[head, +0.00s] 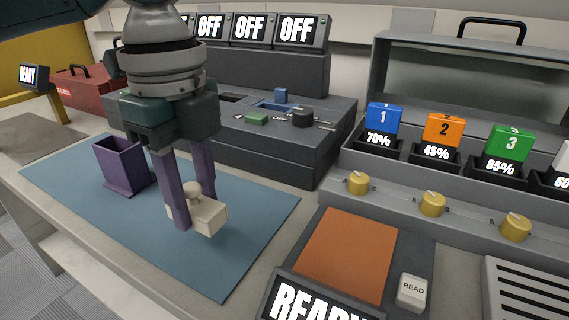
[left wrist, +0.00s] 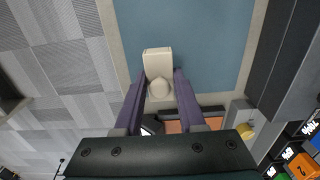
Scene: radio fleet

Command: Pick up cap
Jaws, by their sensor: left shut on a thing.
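My left gripper (head: 192,215) points down over the blue mat (head: 252,222), its purple fingers shut on a cream block-shaped cap with a round knob on top (head: 210,217). The cap also shows in the left wrist view (left wrist: 158,65), between the fingertips, with its knob toward the gripper. The cap appears to be just above or on the mat; I cannot tell whether it touches. My right gripper is not in view.
A purple open box (head: 122,168) stands on the mat behind the gripper. A dark grey console (head: 270,148) is behind the mat. The mat's front part is clear.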

